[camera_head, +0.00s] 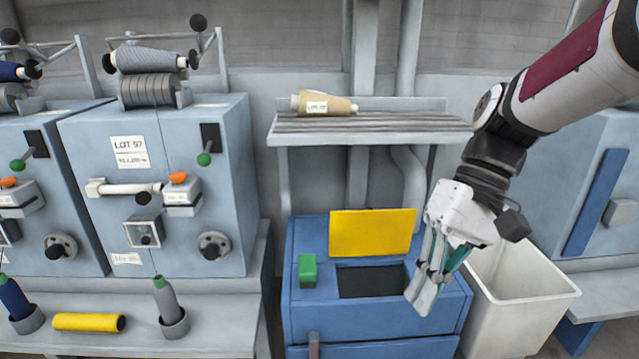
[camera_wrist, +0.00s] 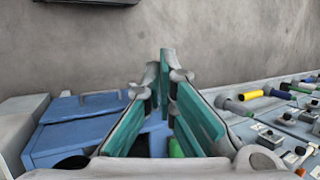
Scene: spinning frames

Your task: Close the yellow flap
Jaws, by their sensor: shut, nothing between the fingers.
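The yellow flap (camera_head: 372,233) stands upright at the back edge of a dark rectangular opening (camera_head: 371,281) in the top of a blue box (camera_head: 305,325). The opening is uncovered. My gripper (camera_head: 421,300) hangs at the right of the opening, in front of and to the right of the flap, apart from the flap. Its fingers are closed together and empty. In the wrist view the teal finger pads of my gripper (camera_wrist: 166,62) meet at the tips. The yellow flap cannot be made out in the wrist view.
A green block (camera_head: 307,270) sits on the box top, left of the opening. A white open bin (camera_head: 515,300) stands right of the box. A shelf (camera_head: 365,137) with a tan cone (camera_head: 325,103) is above and behind. Spinning machines (camera_head: 165,190) stand at left.

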